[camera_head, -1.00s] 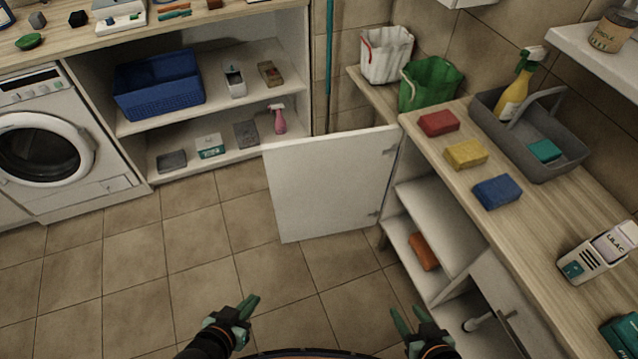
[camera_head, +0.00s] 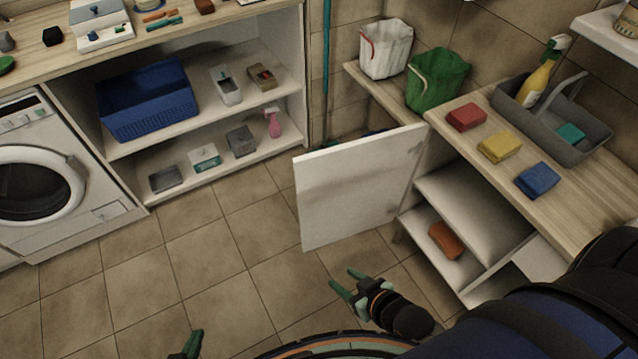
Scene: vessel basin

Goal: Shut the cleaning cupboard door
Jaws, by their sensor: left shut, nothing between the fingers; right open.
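The white cupboard door (camera_head: 355,192) stands open, swung out from the front of the wooden-topped cupboard (camera_head: 452,118) on the right. Its hinged edge is at the right, and its free edge points left over the floor. An orange sponge (camera_head: 445,240) lies on a shelf inside the open cupboard. My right gripper (camera_head: 344,279) is open and empty, below the door's lower edge in the picture and apart from it. My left gripper (camera_head: 194,344) is shut and empty at the bottom edge of the view, only its tip showing, well away from the door.
The tiled floor (camera_head: 180,280) left of the door is clear. A washing machine (camera_head: 40,185) and open shelves with a blue basket (camera_head: 148,100) stand behind. Red, yellow and blue sponges and a grey caddy (camera_head: 590,138) sit on the worktop; buckets (camera_head: 438,80) stand behind.

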